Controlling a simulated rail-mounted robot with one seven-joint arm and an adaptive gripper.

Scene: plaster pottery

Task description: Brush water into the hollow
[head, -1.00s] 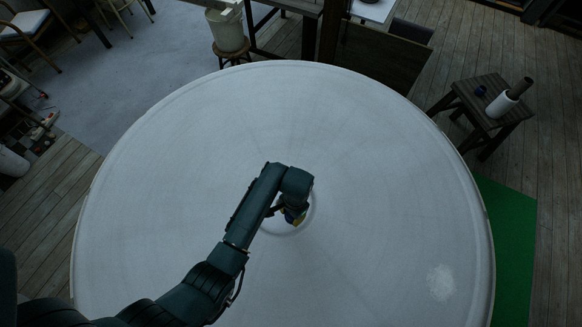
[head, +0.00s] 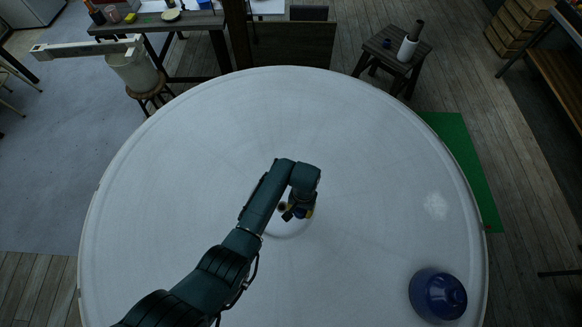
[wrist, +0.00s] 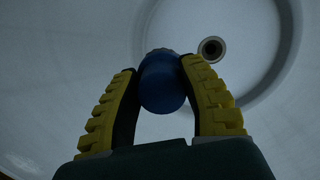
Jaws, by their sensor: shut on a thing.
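The plaster disc (head: 170,190) is a wide, pale round slab filling the middle of the head view. The hollow (head: 287,232) is a small round recess at its centre, partly hidden by my arm. It shows in the wrist view (wrist: 255,72) as a curved rim around a dark-centred hole (wrist: 211,50). My gripper (head: 301,213) is over the hollow, pointing down. In the wrist view its yellow fingers are shut on a blue, rounded thing (wrist: 162,84), perhaps the brush. Its far end is hidden, so I cannot tell whether it touches the plaster.
A dark blue rounded vessel (head: 437,296) stands on the disc at the lower right. A whitish patch (head: 436,206) lies above it. A stool (head: 385,60) with a white cylinder stands beyond the disc, and a pale bucket (head: 133,72) on another stool. The disc's left side is clear.

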